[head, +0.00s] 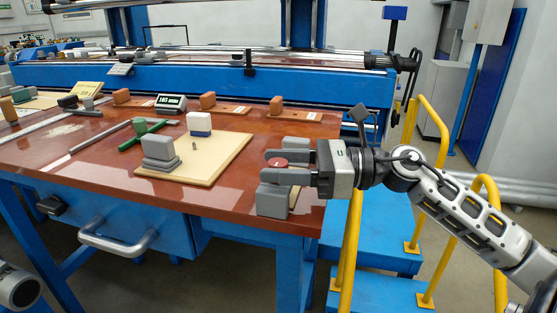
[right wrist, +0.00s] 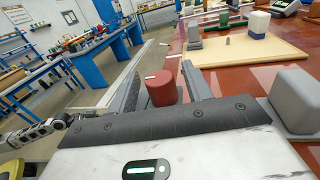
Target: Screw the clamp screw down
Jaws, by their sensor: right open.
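A red round knob (head: 277,162), likely the clamp screw's head, is at the table's front right corner. It also shows as a short red cylinder in the right wrist view (right wrist: 161,90). My right gripper (head: 268,165) reaches in from the right with its fingers on both sides of the knob. It is open, and the right wrist view shows the knob between the two fingers; whether either touches it I cannot tell. The knob's lower part and any thread are hidden. My left gripper is not in view.
Grey blocks stand behind (head: 296,143) and in front (head: 272,201) of the right gripper, close to its fingers. A beige board (head: 215,165) carries a grey block (head: 160,152) and a white-and-blue block (head: 199,123). Yellow railings (head: 350,240) stand right of the table.

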